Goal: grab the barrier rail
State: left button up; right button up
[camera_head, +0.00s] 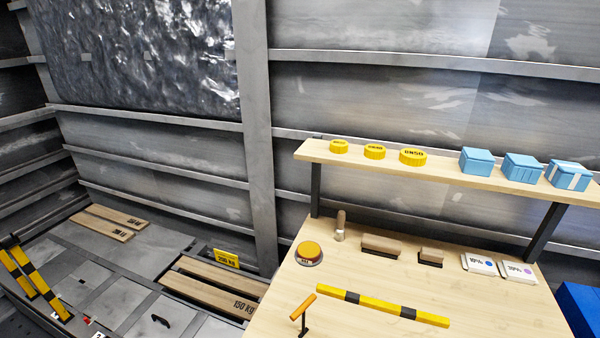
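A yellow and black striped rail (380,304), which looks like the barrier rail, lies at a slant across the light wooden workbench (480,300), near its front. Its left end is close to an orange-handled tool (303,306) with a dark stem. Two more yellow and black striped bars (35,280) lean side by side at the far left, low down. Neither of my grippers shows in the view.
On the bench are an orange-topped round button (309,251), wooden-backed brushes (381,245) and white packets (479,264). A raised shelf (440,167) holds yellow caps (413,157) and blue boxes (477,160). Planks (212,288) lie left of the bench.

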aim_at(354, 298)
jog(key=j+z, duration=0.2)
jog(key=z, duration=0.25)
jog(key=j+z, duration=0.25)
jog(key=z, duration=0.2)
jog(key=j+z, duration=0.25)
jog(key=z, duration=0.2)
jog(key=j+z, duration=0.25)
jog(key=z, duration=0.2)
jog(key=j+z, duration=0.2)
jog(key=z, duration=0.25)
jog(key=k+l, duration=0.05)
